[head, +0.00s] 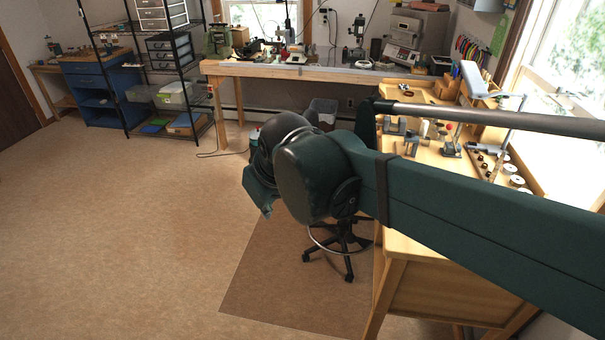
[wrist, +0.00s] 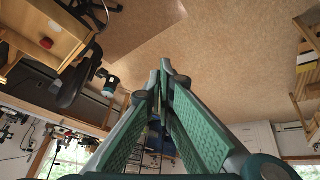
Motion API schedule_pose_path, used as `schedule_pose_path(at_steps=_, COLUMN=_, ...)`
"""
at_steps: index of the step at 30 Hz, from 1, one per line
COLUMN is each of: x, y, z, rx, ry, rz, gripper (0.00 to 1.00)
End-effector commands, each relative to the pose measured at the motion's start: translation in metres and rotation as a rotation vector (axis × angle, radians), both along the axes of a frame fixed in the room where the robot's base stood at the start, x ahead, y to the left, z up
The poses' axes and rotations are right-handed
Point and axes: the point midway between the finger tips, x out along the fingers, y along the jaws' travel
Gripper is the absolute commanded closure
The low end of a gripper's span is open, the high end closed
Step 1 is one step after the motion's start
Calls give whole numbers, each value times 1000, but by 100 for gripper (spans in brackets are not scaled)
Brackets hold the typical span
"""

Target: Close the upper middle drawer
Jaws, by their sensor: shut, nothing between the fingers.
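No upper middle drawer can be singled out for sure. In the head view, a white drawer unit (head: 160,14) and a dark-framed drawer unit (head: 166,50) stand on a black wire rack at the upper left; their drawers look closed, but are small. A blue cabinet (head: 92,82) beside the rack has a drawer front at its top. My gripper (wrist: 166,66) is shut and empty in the wrist view, its green-padded fingers meeting at the tips over open floor, touching nothing. In the head view my arm hides most of it.
A wooden workbench (head: 330,73) with tools runs along the back wall. A wooden desk (head: 420,262) with small parts stands at the right under my arm. A stool (head: 343,240) stands on the brown mat (head: 270,270). The floor (head: 110,230) at the left is clear.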

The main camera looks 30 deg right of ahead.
Motion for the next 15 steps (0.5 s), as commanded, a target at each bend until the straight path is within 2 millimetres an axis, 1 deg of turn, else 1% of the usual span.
schedule_pose_path(at_steps=1, x=9, y=-3, z=5, rx=-9, ry=9, rz=7, gripper=100)
schedule_pose_path(at_steps=6, x=34, y=-14, z=14, rx=-38, ry=44, rz=36, gripper=100)
schedule_pose_path(at_steps=15, x=81, y=-34, z=26, rx=-90, ry=107, rz=88, gripper=100)
